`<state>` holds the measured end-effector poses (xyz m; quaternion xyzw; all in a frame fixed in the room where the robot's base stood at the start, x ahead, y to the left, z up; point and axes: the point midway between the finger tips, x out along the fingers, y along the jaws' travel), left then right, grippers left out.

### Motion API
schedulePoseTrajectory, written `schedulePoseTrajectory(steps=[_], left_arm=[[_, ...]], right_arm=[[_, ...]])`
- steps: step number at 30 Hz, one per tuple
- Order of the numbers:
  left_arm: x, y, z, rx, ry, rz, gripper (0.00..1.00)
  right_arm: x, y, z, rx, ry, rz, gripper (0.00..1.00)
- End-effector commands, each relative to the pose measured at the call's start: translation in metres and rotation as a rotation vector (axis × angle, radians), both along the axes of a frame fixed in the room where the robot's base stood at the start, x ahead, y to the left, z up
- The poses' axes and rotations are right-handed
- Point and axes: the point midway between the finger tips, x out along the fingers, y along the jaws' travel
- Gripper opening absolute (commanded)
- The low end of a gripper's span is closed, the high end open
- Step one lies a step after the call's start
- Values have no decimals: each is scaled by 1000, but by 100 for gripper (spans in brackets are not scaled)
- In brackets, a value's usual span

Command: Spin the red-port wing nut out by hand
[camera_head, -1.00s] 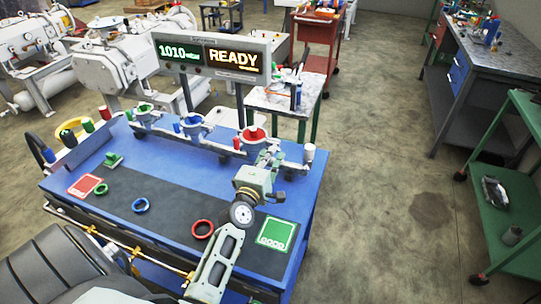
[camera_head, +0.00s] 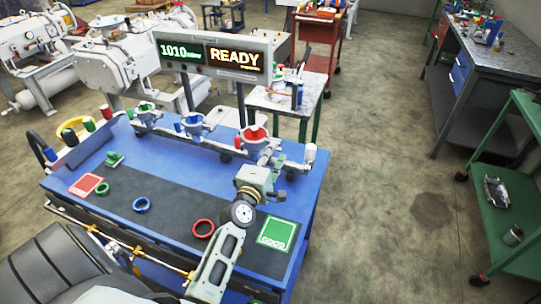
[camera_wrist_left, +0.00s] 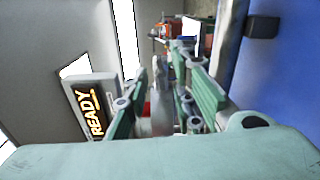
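The red port (camera_head: 255,133) is a grey fitting with a red inside, at the right end of the row on the blue bench. My left gripper (camera_head: 270,157) is just in front of it and to its right. In the left wrist view its two green finger pads (camera_wrist_left: 165,108) stand apart. A blurred grey upright piece (camera_wrist_left: 160,95) shows between them, with red beside it. I cannot tell if this is the wing nut, and no pad clearly touches it. The wing nut itself is too small or hidden in the head view. My right gripper is not in view.
A red ring (camera_head: 203,229), a blue ring (camera_head: 141,205) and a green ring (camera_head: 102,188) lie on the dark mat. A READY display (camera_head: 235,60) stands behind.

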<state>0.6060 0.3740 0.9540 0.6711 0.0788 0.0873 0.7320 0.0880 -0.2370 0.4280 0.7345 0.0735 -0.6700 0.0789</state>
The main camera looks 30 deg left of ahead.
Motion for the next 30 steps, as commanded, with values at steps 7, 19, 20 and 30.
schedulePoseTrajectory(steps=[7,19,20,30], left_arm=[[-26,-6,-2,0,3,0,23],[-100,-24,-1,2,1,0,23],[-103,-24,-1,2,3,0,23],[-117,-28,0,0,-2,0,23]], right_arm=[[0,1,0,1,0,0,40],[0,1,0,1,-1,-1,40],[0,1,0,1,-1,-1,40],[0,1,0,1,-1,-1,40]])
